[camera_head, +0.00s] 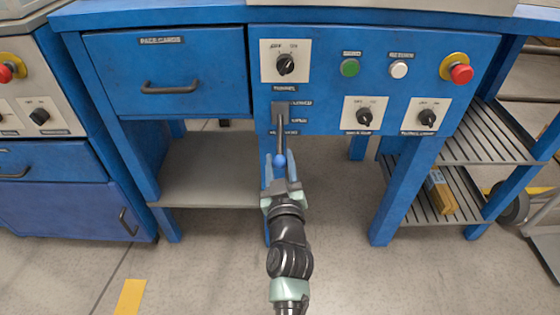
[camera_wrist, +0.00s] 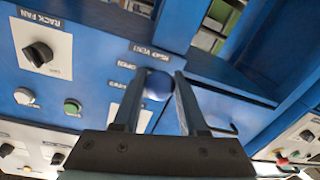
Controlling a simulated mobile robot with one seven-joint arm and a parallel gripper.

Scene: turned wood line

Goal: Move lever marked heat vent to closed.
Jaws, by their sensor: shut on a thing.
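The lever (camera_head: 281,138) is a dark rod with a blue ball knob (camera_head: 279,160). It comes out of a grey slotted plate (camera_head: 279,107) on the blue panel and points downward. Small labels run down the plate's right side; the top one seems to read closed. In the wrist view, a heat vent label (camera_wrist: 152,53) and an open label (camera_wrist: 122,66) show by the blue knob (camera_wrist: 158,85). My gripper (camera_head: 279,165) is shut on the knob from below and in front; its two fingers (camera_wrist: 158,90) flank it. The exact setting is unclear.
The panel also has a dial (camera_head: 285,64) above the lever, two lower right dials, green and white buttons, and a red emergency button (camera_head: 461,73). A drawer (camera_head: 167,75) is to the left. A grey shelf (camera_head: 205,185) lies below; open floor is in front.

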